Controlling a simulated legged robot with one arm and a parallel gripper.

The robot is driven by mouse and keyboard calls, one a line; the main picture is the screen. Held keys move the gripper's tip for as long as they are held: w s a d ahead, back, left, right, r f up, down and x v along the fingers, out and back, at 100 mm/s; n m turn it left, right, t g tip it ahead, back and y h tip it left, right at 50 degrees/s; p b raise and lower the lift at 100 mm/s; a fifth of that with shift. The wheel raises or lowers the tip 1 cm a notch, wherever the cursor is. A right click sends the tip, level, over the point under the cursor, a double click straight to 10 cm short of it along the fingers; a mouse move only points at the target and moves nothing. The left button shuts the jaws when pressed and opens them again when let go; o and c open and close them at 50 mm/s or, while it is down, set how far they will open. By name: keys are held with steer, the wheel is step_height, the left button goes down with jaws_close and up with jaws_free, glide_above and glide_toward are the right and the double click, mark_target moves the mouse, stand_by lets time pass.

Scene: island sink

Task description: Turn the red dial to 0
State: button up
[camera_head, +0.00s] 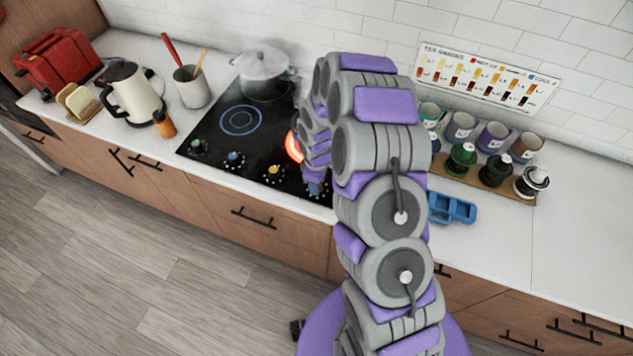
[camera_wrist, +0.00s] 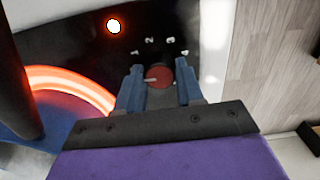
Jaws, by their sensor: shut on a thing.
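The red dial (camera_wrist: 158,75) shows in the wrist view on the black stove panel, with white digits beside it. A short pale pointer mark on it points to the picture's left. My gripper (camera_wrist: 158,86) has its two blue fingers on either side of the dial and is shut on it.
A burner (camera_wrist: 75,85) glows orange-red near the dial, and a round light (camera_wrist: 113,26) is lit. A steel pot (camera_head: 262,75) stands at the back of the stove. Green, blue and yellow dials (camera_head: 273,170) line its front. A blue tray (camera_head: 452,208) lies right of my arm.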

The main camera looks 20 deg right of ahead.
steer(key=o, duration=1)
steer(key=shift+o, duration=0.2)
step_height(320, 180, up, 17)
steer(key=shift+r, duration=0.15)
